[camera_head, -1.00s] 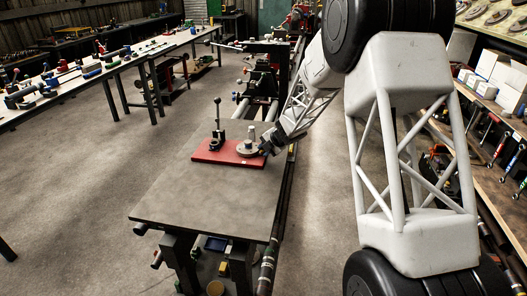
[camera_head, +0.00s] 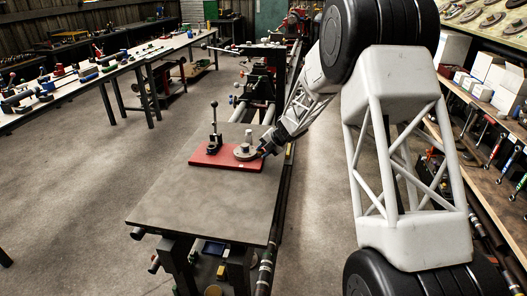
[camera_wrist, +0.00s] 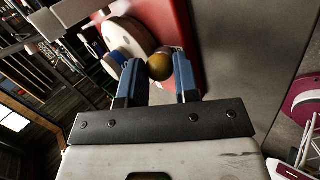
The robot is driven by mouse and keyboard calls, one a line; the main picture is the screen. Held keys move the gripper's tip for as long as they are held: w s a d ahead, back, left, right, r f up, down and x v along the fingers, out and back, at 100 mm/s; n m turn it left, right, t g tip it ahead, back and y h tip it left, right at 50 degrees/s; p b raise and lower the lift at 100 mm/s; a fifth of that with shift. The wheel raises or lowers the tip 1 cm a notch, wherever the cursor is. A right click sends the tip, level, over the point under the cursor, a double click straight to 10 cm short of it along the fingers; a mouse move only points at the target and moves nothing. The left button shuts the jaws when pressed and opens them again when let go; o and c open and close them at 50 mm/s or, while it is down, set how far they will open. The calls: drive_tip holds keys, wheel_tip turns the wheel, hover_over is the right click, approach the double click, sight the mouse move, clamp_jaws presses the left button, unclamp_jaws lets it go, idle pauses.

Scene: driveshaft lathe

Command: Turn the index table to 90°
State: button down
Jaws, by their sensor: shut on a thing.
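The index table is a round pale disc (camera_head: 245,153) with a short upright post, on a red base plate (camera_head: 212,160). A black upright lever (camera_head: 215,130) stands on the left part of the plate. In the wrist view the disc (camera_wrist: 127,38) is seen from its side against the red plate (camera_wrist: 185,30). A dull yellow ball knob (camera_wrist: 159,67) sits at the disc's edge. My gripper (camera_wrist: 157,78) has its two blue fingers shut on this knob. In the head view my gripper (camera_head: 262,151) is at the right edge of the disc. Angle marks are not readable.
The red plate lies on a grey workbench top (camera_head: 190,210), whose near part is clear. Lathe machinery (camera_head: 262,85) stands behind it. A long table with tools (camera_head: 85,75) is at the left, and shelves with boxes (camera_head: 482,90) are at the right.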

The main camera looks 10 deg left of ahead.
drive_tip(key=c, duration=1.1)
unclamp_jaws()
drive_tip(key=shift+c, duration=0.2)
drive_tip(key=shift+r, duration=0.1)
drive_tip(key=v, duration=0.7)
drive_tip(key=shift+d+r, duration=0.2)
drive_tip(key=shift+d, duration=0.05)
